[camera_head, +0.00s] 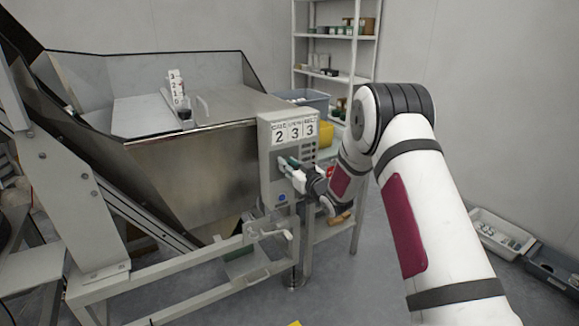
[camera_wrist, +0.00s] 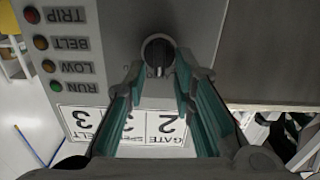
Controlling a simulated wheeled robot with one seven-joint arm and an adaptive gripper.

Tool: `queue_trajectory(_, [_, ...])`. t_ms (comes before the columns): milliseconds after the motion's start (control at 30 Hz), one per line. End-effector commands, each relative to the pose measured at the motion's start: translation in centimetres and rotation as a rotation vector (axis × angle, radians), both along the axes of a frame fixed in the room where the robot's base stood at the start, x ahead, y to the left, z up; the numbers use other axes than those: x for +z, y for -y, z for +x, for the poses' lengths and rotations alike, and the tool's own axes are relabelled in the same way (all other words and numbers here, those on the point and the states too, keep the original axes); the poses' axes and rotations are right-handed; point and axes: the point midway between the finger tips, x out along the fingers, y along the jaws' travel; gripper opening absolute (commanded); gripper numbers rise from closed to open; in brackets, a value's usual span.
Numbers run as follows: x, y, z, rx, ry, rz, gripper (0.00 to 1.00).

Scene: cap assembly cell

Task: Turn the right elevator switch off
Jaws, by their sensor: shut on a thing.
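A grey control box (camera_head: 265,150) stands at the right end of the metal hopper, with a number display reading 2 3 3. In the wrist view, a round black switch knob (camera_wrist: 157,46) with a pale pointer mark sits on its panel (camera_wrist: 115,25), which appears upside down. My gripper (camera_head: 285,164) reaches the box front from the right. In the wrist view, the teal fingers of my gripper (camera_wrist: 159,64) are shut on the knob, one on each side. The knob is hidden behind the fingers in the head view.
Indicator lamps labelled TRIP, BELT, LOW and RUN (camera_wrist: 55,86) line the panel beside the knob. A blue button (camera_head: 283,198) sits low on the box. A metal frame (camera_head: 190,290) runs below. Shelves (camera_head: 335,45) stand behind; bins (camera_head: 500,235) lie on the floor at right.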

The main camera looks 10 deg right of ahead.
Motion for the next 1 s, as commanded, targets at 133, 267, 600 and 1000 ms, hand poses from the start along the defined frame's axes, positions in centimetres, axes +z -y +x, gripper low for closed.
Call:
queue_trajectory(133, [-0.16, -0.07, 0.03, -0.001, 0.028, -0.080, 0.00])
queue_trajectory(267, [-0.23, -0.24, 0.01, -0.001, 0.060, -0.177, 0.00])
queue_trajectory(600, [-0.42, -0.61, -0.13, -0.002, 0.150, -0.451, 0.00])
queue_trajectory(1000, [-0.46, -0.78, -0.25, -0.002, 0.218, -0.663, 0.00])
